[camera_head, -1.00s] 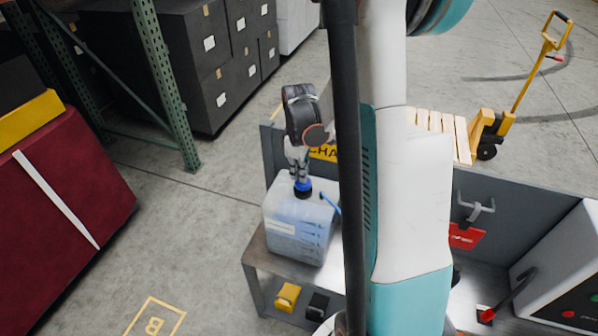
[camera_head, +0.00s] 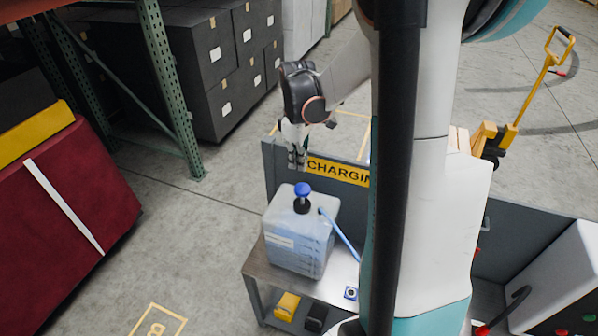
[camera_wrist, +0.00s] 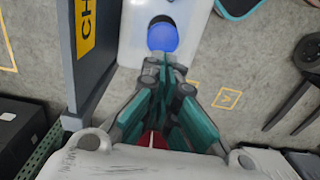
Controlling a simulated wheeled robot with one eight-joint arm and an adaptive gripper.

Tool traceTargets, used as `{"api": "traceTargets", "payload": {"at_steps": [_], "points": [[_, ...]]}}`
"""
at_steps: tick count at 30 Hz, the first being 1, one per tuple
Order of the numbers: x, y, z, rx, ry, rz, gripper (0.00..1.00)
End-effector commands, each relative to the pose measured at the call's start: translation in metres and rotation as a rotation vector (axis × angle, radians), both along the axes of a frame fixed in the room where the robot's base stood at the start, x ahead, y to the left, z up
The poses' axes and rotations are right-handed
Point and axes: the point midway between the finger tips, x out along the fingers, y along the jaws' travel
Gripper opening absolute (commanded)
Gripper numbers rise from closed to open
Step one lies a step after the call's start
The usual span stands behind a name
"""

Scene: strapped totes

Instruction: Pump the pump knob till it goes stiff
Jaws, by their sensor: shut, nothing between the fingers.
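The blue pump knob (camera_head: 302,189) stands on a black collar on top of a translucent jug (camera_head: 290,238) in the head view. The jug sits on a metal bench (camera_head: 258,268), and a blue hose (camera_head: 340,236) runs from it. My gripper (camera_head: 297,163) is above and slightly behind the knob, apart from it, shut and empty. In the wrist view the round knob (camera_wrist: 163,37) lies just beyond the tips of my gripper (camera_wrist: 165,66), and part of the white jug (camera_wrist: 198,22) shows around it.
A grey panel with a yellow charging sign (camera_head: 338,171) stands behind the bench. A yellow block (camera_head: 287,306) and a dark block lie on its lower shelf. A maroon tote (camera_head: 62,190) and green rack stand left. A yellow pallet jack (camera_head: 540,85) is at right.

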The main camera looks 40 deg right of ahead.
Motion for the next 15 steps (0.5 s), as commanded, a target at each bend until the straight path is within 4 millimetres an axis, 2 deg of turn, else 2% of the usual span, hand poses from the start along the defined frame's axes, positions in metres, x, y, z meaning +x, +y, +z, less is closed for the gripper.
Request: {"api": "traceTargets", "payload": {"at_steps": [1,6,15], "points": [[0.0,0.0,0.009,0.0,0.0,0.0,0.0],[0.0,0.0,0.023,0.0,0.0,0.0,0.0],[0.0,0.0,0.026,0.0,0.0,0.0,0.0]]}}
